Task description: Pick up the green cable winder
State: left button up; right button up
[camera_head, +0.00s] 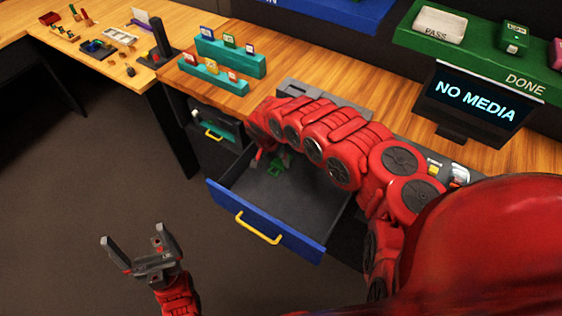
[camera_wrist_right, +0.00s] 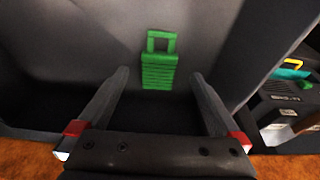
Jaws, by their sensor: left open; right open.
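The green cable winder (camera_wrist_right: 159,68) lies in the open blue-fronted drawer (camera_head: 266,222), on its dark floor. In the right wrist view it has a ribbed body with a square loop at its far end. In the head view only part of the green winder (camera_head: 277,164) shows, beside my right arm. My right gripper (camera_wrist_right: 160,85) is open above the drawer, and the winder shows between its fingers, with no contact visible. My right fingertips are mostly hidden by the arm in the head view. My left gripper (camera_head: 136,240) is open and empty, above the floor left of the drawer.
A yellow handle (camera_head: 257,228) is on the drawer front. Teal racks (camera_head: 222,65) and a NO MEDIA screen (camera_head: 478,102) stand on the wooden desk. The floor at left is clear.

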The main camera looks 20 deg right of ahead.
aim_at(279, 163)
jog(key=shift+d+f, duration=0.1)
jog(key=shift+f, duration=0.55)
jog(key=x, duration=0.2)
jog(key=shift+w+d+f, duration=0.15)
jog(key=shift+w+f, duration=0.1)
jog(key=shift+f, duration=0.1)
jog(key=shift+d+f, duration=0.2)
jog(key=shift+f, duration=0.15)
jog(key=shift+c, duration=0.3)
jog(key=c, duration=1.3)
jog(key=shift+r, duration=0.15)
